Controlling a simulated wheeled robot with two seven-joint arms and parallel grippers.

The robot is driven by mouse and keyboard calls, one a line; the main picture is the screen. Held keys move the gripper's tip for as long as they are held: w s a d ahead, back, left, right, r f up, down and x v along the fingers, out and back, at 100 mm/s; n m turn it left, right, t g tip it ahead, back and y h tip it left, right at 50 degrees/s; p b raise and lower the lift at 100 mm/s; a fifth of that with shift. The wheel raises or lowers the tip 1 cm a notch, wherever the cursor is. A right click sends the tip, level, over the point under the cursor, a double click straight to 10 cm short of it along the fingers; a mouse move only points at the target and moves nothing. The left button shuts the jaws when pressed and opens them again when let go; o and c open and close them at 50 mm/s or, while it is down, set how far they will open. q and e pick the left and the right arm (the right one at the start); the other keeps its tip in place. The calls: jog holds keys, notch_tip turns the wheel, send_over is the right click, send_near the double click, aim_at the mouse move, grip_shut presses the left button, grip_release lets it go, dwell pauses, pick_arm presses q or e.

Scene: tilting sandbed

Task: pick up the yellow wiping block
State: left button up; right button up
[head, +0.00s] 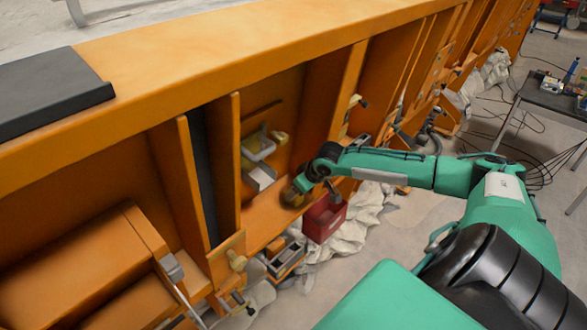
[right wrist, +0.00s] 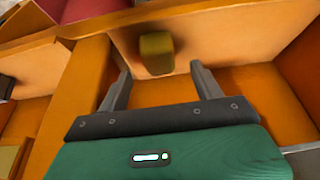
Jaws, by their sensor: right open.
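The yellow wiping block (right wrist: 156,52) is a small olive-yellow block on the orange surface in the right wrist view. My right gripper (right wrist: 160,69) is open, with a fingertip to either side of the block's near end. Most of the block shows beyond the fingertips, and no finger visibly touches it. In the head view my right gripper (head: 299,187) reaches into an orange bay, low by its ledge. The block there is largely hidden or too small to tell from the gripper. My left gripper is not in view.
Orange upright ribs (head: 226,165) wall the bay on its left. A red bin (head: 325,220) hangs just right of the gripper, and a grey tray (head: 283,258) sits below the ledge. Grey holders (head: 259,148) are fixed at the back of the bay.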

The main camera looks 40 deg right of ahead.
jog(key=shift+w+f, duration=0.2)
jog(key=shift+f, duration=0.05)
jog(key=p+x, duration=0.2)
jog(key=x, duration=0.1)
jog(key=shift+f, duration=0.2)
jog(key=shift+w+f, duration=0.25)
jog(key=shift+f, duration=0.3)
jog(key=c, duration=1.1)
